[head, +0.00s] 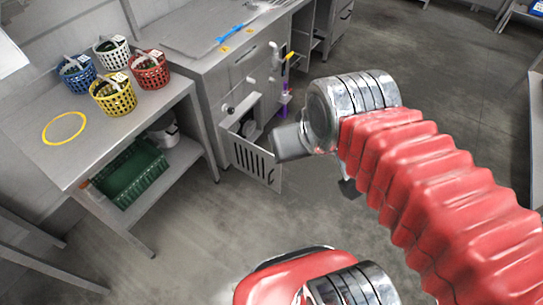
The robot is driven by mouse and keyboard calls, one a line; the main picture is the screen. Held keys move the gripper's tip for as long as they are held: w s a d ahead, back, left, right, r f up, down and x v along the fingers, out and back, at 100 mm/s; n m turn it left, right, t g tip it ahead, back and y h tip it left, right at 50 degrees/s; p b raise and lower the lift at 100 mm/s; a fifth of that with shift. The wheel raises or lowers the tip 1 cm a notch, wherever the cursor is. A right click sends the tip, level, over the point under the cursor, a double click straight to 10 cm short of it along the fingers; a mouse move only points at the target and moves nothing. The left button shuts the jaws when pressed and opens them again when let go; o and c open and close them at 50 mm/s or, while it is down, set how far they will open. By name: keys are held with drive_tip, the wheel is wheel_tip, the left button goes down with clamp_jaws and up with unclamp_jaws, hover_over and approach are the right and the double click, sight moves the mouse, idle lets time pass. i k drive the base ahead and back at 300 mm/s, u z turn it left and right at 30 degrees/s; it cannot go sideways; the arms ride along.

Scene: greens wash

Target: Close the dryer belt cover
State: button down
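The dryer belt cover appears to be the slotted grey panel (252,158) on the lower front of the steel unit (240,75). It stands swung out from the front, and a dark opening with machine parts shows behind it. My arm comes in from the right, and its grey end part (292,143) overlaps the right edge of the panel in the picture. I cannot tell whether they touch. A small dark piece, perhaps part of my gripper (348,187), shows below the silver joint. The fingertips are not clearly seen, so open or shut cannot be told.
A steel table (110,135) at left holds blue, white, red and yellow baskets (113,95) and a yellow ring mark (64,128). A green crate (130,175) sits on its lower shelf. Yellow and purple handles (285,97) stick out beside the opening. The floor in front is clear.

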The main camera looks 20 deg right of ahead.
sight(253, 161)
drive_tip(key=u, duration=0.3)
drive_tip(key=i, duration=0.65)
drive_tip(key=u, duration=0.9)
drive_tip(key=i, duration=0.55)
drive_tip(key=u, duration=0.35)
